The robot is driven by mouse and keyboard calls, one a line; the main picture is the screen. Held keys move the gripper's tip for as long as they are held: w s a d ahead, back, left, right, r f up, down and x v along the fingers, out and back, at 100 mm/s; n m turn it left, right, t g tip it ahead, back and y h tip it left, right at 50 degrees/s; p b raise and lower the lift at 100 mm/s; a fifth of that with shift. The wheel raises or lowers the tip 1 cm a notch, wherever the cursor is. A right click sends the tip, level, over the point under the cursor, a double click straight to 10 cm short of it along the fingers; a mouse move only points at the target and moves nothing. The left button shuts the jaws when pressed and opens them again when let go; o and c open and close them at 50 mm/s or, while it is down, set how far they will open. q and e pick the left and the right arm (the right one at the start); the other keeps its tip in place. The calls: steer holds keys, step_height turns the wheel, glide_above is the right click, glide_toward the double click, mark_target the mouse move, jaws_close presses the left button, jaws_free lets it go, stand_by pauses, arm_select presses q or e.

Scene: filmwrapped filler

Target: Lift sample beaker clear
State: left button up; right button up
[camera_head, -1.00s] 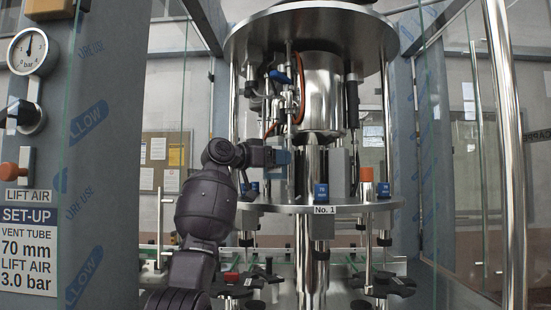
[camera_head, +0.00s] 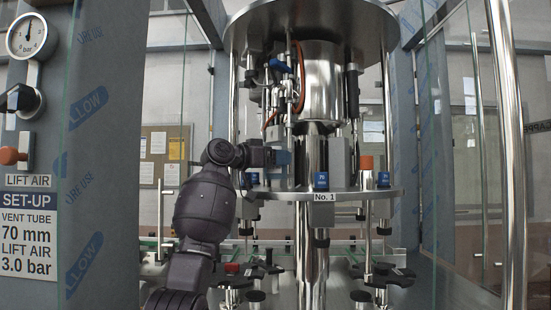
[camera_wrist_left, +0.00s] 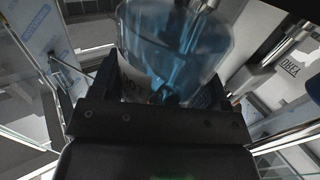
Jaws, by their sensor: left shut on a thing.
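The sample beaker (camera_wrist_left: 176,42) is a clear, bluish, wide-mouthed vessel in the left wrist view, between the two dark fingers. My left gripper (camera_wrist_left: 160,88) is shut on it. In the head view my left gripper (camera_head: 272,157) reaches in from the left, in front of the filler's central column and above the round plate marked No. 1. A small pale-blue patch shows at its tip; I cannot tell whether it is the beaker. My right gripper is in neither current view.
The round steel plate (camera_head: 270,195) carries blue numbered blocks (camera_head: 321,181) and an orange-capped post (camera_head: 366,165). Steel rods, hoses and a chrome cylinder (camera_head: 322,85) stand close around the gripper. A gauge (camera_head: 27,36) and SET-UP sign (camera_head: 28,235) are at left.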

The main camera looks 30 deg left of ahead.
mark_target(269, 179)
arm_select(q)
steer(key=shift+f+b, duration=0.3)
steer(key=shift+f, duration=0.45)
steer(key=shift+s+b, duration=0.4)
steer(key=shift+s, duration=1.1)
steer(key=s, duration=1.4)
steer(key=shift+d+b, duration=0.2)
steer(key=shift+b, duration=0.1)
